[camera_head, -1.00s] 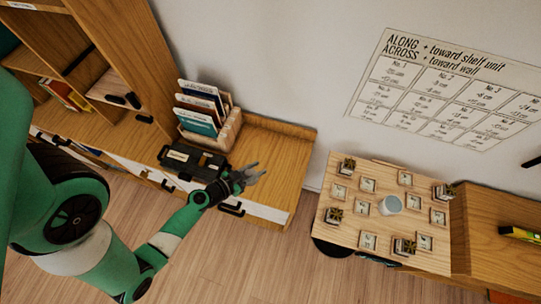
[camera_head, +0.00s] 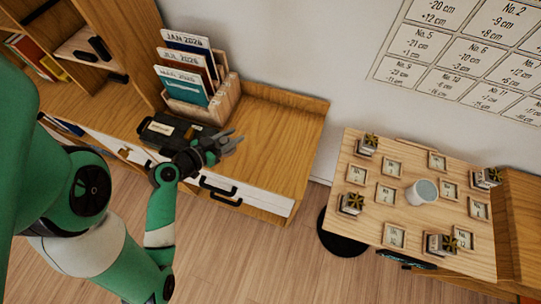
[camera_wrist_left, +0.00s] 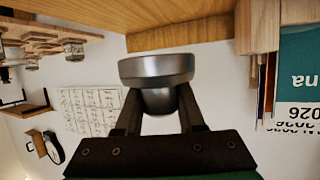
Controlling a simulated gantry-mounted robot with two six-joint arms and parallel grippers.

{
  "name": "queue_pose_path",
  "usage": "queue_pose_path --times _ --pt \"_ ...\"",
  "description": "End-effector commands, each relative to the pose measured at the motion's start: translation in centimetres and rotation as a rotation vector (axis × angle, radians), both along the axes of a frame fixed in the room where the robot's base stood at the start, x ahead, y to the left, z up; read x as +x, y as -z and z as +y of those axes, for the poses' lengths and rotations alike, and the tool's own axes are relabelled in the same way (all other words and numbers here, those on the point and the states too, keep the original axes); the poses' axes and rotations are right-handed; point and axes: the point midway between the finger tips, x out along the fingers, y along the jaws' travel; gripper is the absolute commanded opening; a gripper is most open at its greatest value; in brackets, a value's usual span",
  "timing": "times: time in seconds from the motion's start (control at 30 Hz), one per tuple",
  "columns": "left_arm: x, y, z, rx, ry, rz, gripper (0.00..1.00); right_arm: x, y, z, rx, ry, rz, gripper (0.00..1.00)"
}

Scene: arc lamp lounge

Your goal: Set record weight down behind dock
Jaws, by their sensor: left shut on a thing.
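My left gripper (camera_head: 226,143) is over the light wood cabinet top (camera_head: 275,135), just right of a black box with a pale label (camera_head: 158,130). This box may be the dock; I cannot tell for sure. In the left wrist view the gripper (camera_wrist_left: 158,112) is shut on the record weight (camera_wrist_left: 157,68), a grey metal piece with a wide round rim and narrower body. The weight cannot be made out clearly in the head view. My right gripper is not in view.
A wooden rack with dated folders (camera_head: 186,75) stands behind the black box. The cabinet top to the right is bare. A small table (camera_head: 370,215) at the right holds framed cards, small blocks and a pale cup (camera_head: 422,191). A printed chart (camera_head: 470,55) hangs on the wall.

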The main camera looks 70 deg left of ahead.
Motion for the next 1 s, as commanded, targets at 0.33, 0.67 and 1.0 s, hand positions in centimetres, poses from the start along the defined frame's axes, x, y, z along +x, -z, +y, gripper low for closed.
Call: queue_pose_path --times 0.33,0.67,1.0 --pt "5.4 2.3 -2.2 0.000 0.010 0.003 0.00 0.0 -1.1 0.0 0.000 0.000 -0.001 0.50" --pt "9.9 7.8 -4.0 0.004 0.009 -0.003 0.00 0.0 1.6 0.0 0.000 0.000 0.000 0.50" --pt "11.1 9.7 -4.4 0.001 0.003 -0.002 0.00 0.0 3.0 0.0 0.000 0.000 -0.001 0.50"
